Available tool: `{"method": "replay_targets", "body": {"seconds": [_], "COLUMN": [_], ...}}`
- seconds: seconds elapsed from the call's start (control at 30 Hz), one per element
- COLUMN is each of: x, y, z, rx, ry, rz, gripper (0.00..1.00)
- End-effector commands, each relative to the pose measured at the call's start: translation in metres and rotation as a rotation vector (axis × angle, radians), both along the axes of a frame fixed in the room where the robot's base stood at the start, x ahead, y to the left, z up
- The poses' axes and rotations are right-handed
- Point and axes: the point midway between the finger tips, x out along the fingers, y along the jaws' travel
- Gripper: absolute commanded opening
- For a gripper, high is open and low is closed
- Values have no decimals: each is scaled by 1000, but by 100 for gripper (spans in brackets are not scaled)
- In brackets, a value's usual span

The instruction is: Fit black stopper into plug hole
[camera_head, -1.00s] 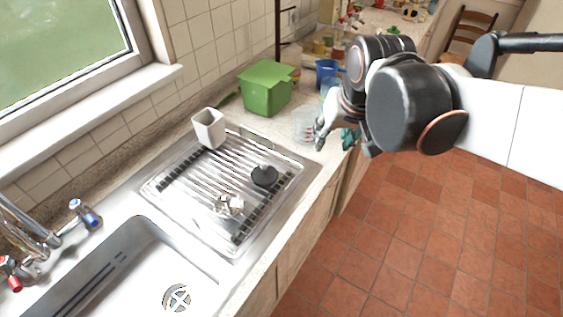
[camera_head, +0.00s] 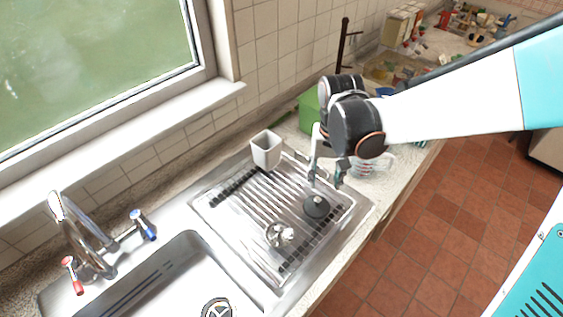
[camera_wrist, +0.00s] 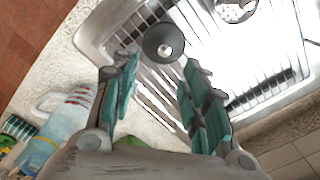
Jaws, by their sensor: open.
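The black stopper (camera_head: 316,207) is a round dark disc with a small knob on top, lying on the ribbed metal drainboard. In the wrist view the stopper (camera_wrist: 163,43) lies beyond my fingertips, roughly between their lines. My gripper (camera_head: 326,180) is open and empty, above the drainboard's far edge and just behind the stopper. Its teal-padded fingers (camera_wrist: 155,82) are spread apart in the wrist view. The plug hole (camera_head: 218,309) is a round drain with a cross grid in the sink basin floor, cut by the bottom edge of the head view.
A metal strainer-like piece (camera_head: 280,235) lies on the drainboard (camera_head: 236,222). A white cup (camera_head: 266,151) stands at its back edge. A green box (camera_head: 309,112) stands behind. A clear jug (camera_wrist: 68,118) stands on the counter near my gripper.

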Motion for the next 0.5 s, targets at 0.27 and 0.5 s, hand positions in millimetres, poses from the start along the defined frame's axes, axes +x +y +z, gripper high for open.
{"method": "replay_targets", "body": {"seconds": [0.27, 0.5], "x": [2, 1], "y": [1, 1], "z": [-50, -63], "rx": [1, 1], "ry": [-2, -2], "rz": [1, 1], "gripper": [42, 42]}}
